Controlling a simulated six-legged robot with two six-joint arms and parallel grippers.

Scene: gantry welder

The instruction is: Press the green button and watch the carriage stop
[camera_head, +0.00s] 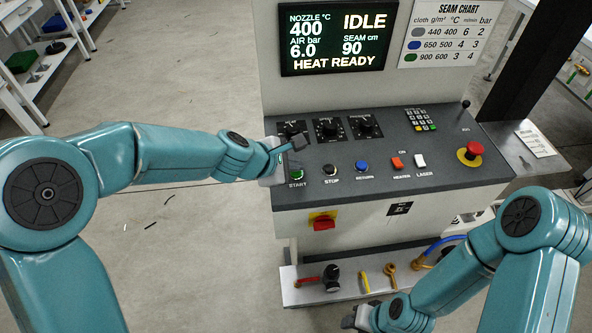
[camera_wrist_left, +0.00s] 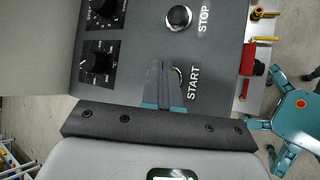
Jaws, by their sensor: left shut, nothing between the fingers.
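The green START button (camera_head: 297,175) sits at the left end of the console's front row. In the left wrist view the green button (camera_wrist_left: 179,76) shows only as a sliver beside my fingers, which hide the rest. My left gripper (camera_head: 297,142) is shut and empty at the console's left edge, close to the button. In the wrist view the left gripper's shut fingers (camera_wrist_left: 163,66) lie across the button; whether they touch it I cannot tell. My right gripper (camera_head: 358,318) is low at the bottom edge, its fingers unclear. No carriage is in view.
The screen (camera_head: 334,37) reads IDLE and HEAT READY. The black STOP button (camera_head: 330,170), blue RETURN button (camera_head: 362,166) and red emergency stop (camera_head: 473,148) share the console (camera_head: 400,190). Dials (camera_head: 328,128) stand behind the buttons. A tool shelf (camera_head: 300,295) is below.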

